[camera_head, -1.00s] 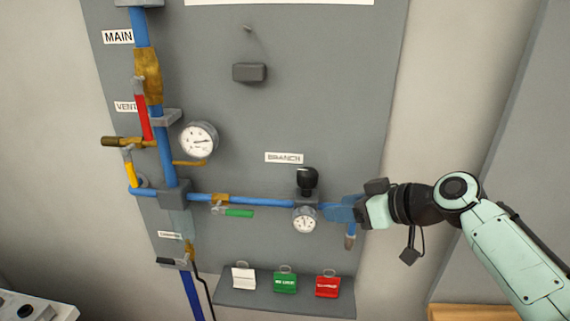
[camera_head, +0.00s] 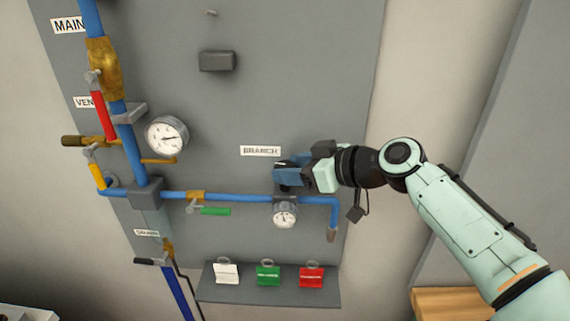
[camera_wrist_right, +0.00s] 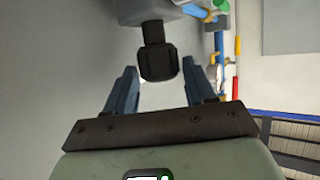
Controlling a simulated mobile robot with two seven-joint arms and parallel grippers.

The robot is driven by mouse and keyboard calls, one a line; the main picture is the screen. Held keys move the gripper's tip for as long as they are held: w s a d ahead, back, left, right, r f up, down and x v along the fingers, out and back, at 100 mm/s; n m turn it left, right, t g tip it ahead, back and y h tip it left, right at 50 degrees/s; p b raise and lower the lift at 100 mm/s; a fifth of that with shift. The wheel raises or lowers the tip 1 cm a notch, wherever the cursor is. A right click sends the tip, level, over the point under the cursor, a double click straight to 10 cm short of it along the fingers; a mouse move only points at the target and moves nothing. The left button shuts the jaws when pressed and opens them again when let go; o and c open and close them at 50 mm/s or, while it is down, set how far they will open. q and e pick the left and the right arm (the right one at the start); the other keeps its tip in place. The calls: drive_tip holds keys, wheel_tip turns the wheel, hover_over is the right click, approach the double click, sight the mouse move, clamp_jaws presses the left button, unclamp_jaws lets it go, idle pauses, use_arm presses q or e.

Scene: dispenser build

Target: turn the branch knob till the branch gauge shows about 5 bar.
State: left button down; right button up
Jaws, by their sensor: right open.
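The black branch knob (camera_wrist_right: 158,64) shows in the right wrist view, between the two blue fingers of my right gripper (camera_wrist_right: 167,80). The fingers are open, with a gap on each side of the knob. In the head view my right gripper (camera_head: 284,175) covers most of the knob, above the branch gauge (camera_head: 285,215). The gauge is a small white dial on the blue branch pipe; its reading is too small to tell. The BRANCH label (camera_head: 261,151) is just above and left of the gripper. My left gripper is not in view.
The larger gauge (camera_head: 166,136) and the main pipe (camera_head: 133,140), with red (camera_head: 104,116) and yellow (camera_head: 96,174) handles, stand left. A green handle (camera_head: 215,211) is on the branch pipe. White, green and red tags (camera_head: 311,276) sit on a shelf (camera_head: 270,292) below.

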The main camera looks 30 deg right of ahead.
drive_tip(key=shift+x, duration=1.2)
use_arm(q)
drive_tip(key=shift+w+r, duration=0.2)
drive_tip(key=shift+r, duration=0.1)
use_arm(e)
drive_tip(key=c, duration=0.7)
drive_tip(key=shift+m+t+h, duration=0.3)
drive_tip(key=shift+m+h, duration=0.5)
drive_tip(key=shift+m+t+h+p, duration=0.3)
drive_tip(key=shift+m+h+p, duration=0.35)
drive_tip(key=shift+h, duration=0.25)
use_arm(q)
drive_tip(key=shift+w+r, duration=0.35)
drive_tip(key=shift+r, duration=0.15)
